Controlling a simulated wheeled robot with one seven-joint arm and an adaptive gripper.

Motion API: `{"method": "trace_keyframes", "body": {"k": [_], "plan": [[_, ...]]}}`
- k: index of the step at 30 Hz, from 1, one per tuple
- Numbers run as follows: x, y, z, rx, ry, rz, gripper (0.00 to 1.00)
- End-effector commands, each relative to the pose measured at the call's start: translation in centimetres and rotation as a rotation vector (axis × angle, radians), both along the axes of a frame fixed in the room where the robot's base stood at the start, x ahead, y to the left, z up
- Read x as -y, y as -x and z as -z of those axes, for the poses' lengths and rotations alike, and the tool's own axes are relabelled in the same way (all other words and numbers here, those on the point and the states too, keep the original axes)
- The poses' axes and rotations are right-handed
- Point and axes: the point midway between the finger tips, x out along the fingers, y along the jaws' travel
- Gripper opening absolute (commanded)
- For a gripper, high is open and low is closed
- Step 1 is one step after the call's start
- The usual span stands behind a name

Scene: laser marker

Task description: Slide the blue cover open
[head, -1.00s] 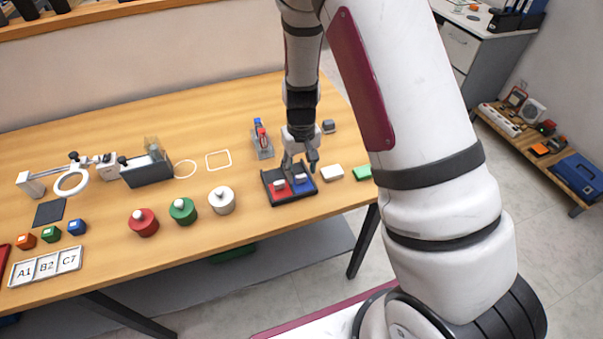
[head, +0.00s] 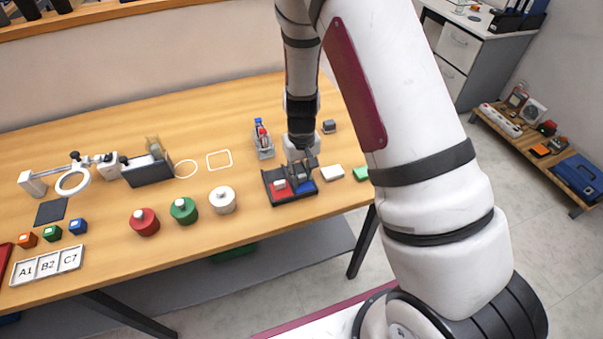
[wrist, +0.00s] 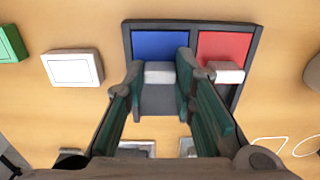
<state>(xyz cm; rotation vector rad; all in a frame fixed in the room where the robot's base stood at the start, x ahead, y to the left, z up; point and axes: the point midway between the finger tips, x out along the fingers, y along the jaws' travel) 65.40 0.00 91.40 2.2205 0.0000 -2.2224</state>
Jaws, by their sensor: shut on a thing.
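The blue cover (wrist: 160,45) lies in a dark tray (head: 277,203). It has a pale block-shaped handle (wrist: 160,73) at one end. In the wrist view my gripper (wrist: 160,70) has one finger on each side of this handle and is shut on it. A dark stretch of the tray shows between the fingers, on the near side of the handle. In the head view my gripper (head: 301,172) is low over the tray and partly hides the blue cover (head: 308,187). The red cover (head: 283,192), with its own pale handle (head: 279,184), lies beside the blue one.
A white block (head: 332,173) and a green block (head: 361,174) lie right of the tray. A small holder with bottles (head: 263,145) stands behind it. Red (head: 144,222), green (head: 183,210) and white (head: 222,199) knobbed cylinders stand to the left. Open table lies between them and the tray.

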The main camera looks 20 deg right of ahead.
Motion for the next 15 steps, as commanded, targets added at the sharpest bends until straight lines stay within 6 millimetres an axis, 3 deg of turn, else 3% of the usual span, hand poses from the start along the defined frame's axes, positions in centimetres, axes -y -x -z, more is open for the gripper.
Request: {"method": "trace_keyframes", "body": {"k": [9,15], "plan": [[0.0,-5.1,0.3,0.005,-0.001,-0.001,0.0],[0.0,-6.2,0.0,0.003,0.0,0.0,0.0]]}}
